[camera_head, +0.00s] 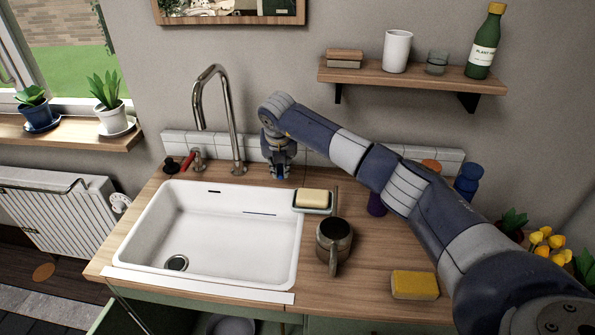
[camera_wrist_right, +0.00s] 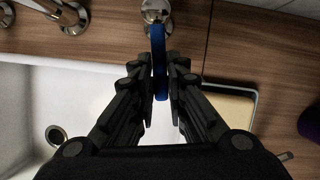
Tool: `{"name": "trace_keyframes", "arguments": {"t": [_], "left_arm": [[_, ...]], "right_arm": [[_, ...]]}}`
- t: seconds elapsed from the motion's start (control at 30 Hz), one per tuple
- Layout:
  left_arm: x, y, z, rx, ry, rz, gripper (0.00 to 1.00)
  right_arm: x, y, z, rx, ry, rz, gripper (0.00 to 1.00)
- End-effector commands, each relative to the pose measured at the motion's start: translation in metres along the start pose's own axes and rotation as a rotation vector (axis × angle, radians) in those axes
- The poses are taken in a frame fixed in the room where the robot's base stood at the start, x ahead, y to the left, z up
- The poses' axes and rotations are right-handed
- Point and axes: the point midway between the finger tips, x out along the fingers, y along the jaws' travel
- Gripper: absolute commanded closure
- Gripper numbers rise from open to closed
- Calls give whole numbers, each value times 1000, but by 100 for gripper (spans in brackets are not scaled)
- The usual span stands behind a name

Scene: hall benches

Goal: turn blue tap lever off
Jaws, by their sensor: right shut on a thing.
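The blue tap lever (camera_wrist_right: 158,48) extends from a round chrome valve (camera_wrist_right: 155,11) on the wooden counter. My right gripper (camera_wrist_right: 160,75) is shut on the lever, with a dark finger on each side of it. In the head view my right gripper (camera_head: 279,168) points down behind the sink's far right corner, and only a small bit of blue shows at its tips. A tall chrome spout (camera_head: 232,125) stands left of it. The red tap lever (camera_head: 187,161) is further left. My left gripper is not in view.
The white sink (camera_head: 215,225) is empty. A soap dish (camera_head: 326,209) with a yellow bar lies near the gripper, with a dark mug (camera_head: 333,240) and yellow sponge (camera_head: 414,285) closer to me. A shelf (camera_head: 400,76) with cups and a bottle hangs above the arm.

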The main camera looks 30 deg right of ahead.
Motion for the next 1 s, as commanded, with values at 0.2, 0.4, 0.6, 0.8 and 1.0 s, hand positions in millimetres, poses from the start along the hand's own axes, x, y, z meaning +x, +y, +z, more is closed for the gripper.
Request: {"name": "trace_keyframes", "arguments": {"t": [0.2,0.4,0.6,0.8,1.0], "left_arm": [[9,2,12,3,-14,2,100],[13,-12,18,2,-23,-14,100],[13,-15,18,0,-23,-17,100],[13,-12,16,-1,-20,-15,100],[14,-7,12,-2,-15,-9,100]], "right_arm": [[1,10,1,111,-3,-47,100],[1,13,2,168,-4,-70,100],[0,14,3,189,-4,-78,100],[0,15,3,192,-4,-78,100],[0,15,3,192,-4,-77,73]]}}
